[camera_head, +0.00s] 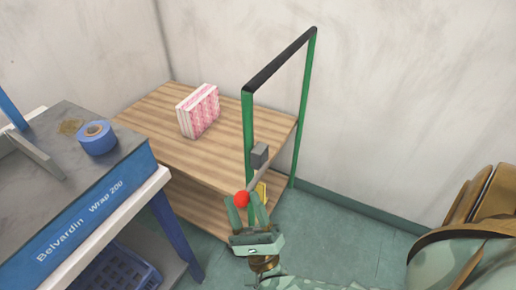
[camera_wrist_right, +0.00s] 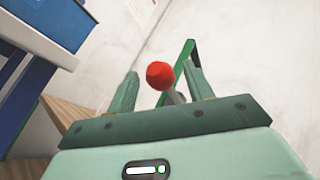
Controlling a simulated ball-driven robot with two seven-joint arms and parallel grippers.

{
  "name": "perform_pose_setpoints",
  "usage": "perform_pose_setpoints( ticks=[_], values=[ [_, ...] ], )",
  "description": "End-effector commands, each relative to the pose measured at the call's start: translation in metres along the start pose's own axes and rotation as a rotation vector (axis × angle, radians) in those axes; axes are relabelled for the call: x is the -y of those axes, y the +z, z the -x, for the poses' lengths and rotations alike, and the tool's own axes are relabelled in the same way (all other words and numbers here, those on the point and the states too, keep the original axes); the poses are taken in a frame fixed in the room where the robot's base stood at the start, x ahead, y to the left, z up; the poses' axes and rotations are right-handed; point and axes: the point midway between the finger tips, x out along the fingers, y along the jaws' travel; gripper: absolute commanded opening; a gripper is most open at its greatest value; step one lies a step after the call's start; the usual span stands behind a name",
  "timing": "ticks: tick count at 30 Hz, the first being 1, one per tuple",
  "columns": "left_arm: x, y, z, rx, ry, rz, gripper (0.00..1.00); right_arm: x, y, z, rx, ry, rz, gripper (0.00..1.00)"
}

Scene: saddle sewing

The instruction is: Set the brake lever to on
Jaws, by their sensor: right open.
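The brake lever has a red knob (camera_head: 242,199) on a grey rod, which runs up to a grey block (camera_head: 260,155) on the green frame of a wooden cart (camera_head: 150,122). A yellow label (camera_head: 262,191) sits behind the lever, and its text is too small to read. My right gripper (camera_head: 246,207) is open with its fingers on either side of the red knob. In the right wrist view the knob (camera_wrist_right: 160,75) shows between the two fingertips, with a gap on each side. My left gripper is not in view.
A pink and white stack (camera_head: 198,111) lies on the cart's top shelf. A wrapping machine (camera_head: 75,190) with a blue tape roll (camera_head: 97,138) stands at the left, a blue crate (camera_head: 115,268) under it. Brown and green saddle-like shapes (camera_head: 465,235) are at the right. Floor between is clear.

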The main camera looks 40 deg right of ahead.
Motion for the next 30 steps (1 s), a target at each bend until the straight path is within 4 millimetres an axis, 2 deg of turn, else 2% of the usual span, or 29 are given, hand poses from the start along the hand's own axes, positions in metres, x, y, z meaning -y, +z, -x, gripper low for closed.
perform_pose_setpoints(
  ticks=[1, 6, 9, 13, 18, 30],
  values=[
    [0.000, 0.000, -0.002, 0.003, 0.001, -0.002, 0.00, -0.002, -0.001, 0.015, -0.003, 0.007, 0.001, 0.52],
    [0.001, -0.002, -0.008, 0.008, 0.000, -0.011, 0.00, -0.003, -0.002, 0.064, -0.004, 0.007, 0.001, 0.52],
    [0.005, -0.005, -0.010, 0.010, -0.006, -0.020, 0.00, -0.003, -0.002, 0.089, -0.004, 0.007, 0.001, 0.52],
    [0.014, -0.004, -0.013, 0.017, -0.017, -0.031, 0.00, -0.002, -0.001, 0.113, -0.003, 0.006, 0.000, 0.52],
    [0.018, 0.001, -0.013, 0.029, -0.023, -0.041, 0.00, -0.001, -0.001, 0.127, -0.002, 0.003, 0.000, 0.52],
    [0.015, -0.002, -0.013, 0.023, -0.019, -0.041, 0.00, 0.000, 0.000, 0.128, -0.001, 0.001, -0.001, 0.52]
  ],
)
